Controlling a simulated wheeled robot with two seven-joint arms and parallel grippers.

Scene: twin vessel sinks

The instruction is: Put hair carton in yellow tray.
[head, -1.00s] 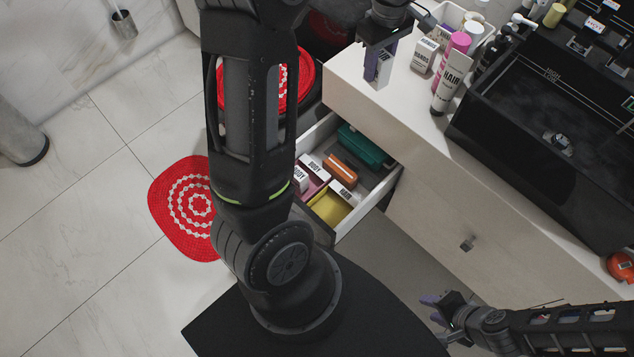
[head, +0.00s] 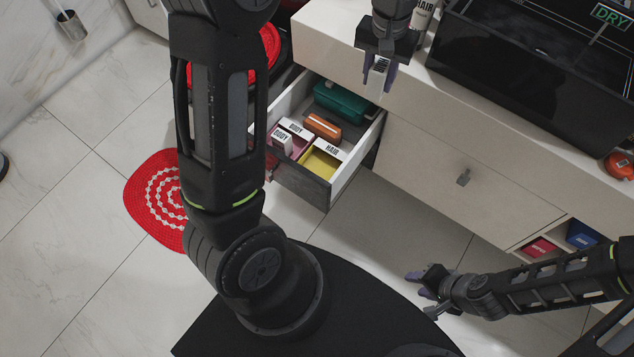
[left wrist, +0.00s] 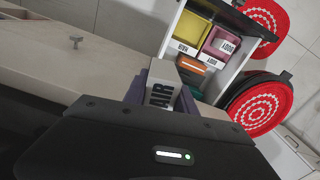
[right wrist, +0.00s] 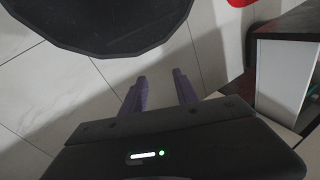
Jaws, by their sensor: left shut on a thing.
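My left gripper (head: 379,72) is shut on the hair carton (head: 377,86), a small pale box held above the counter's front edge, beyond the open drawer. The carton also shows in the left wrist view (left wrist: 162,92), lettered "AIR" where visible, between the purple fingers. The yellow tray (head: 317,166) lies in the front of the open drawer, with a white "HAIR" label; it also shows in the left wrist view (left wrist: 195,27). The carton is apart from the tray. My right gripper (head: 424,286) is open and empty, low over the floor; its spread fingers show in the right wrist view (right wrist: 160,90).
The drawer (head: 347,176) also holds a pink tray (head: 297,143) with "BODY" lettering, an orange item (head: 322,127) and a teal container (head: 341,101). A black sink (head: 530,70) stands on the counter (head: 330,42).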

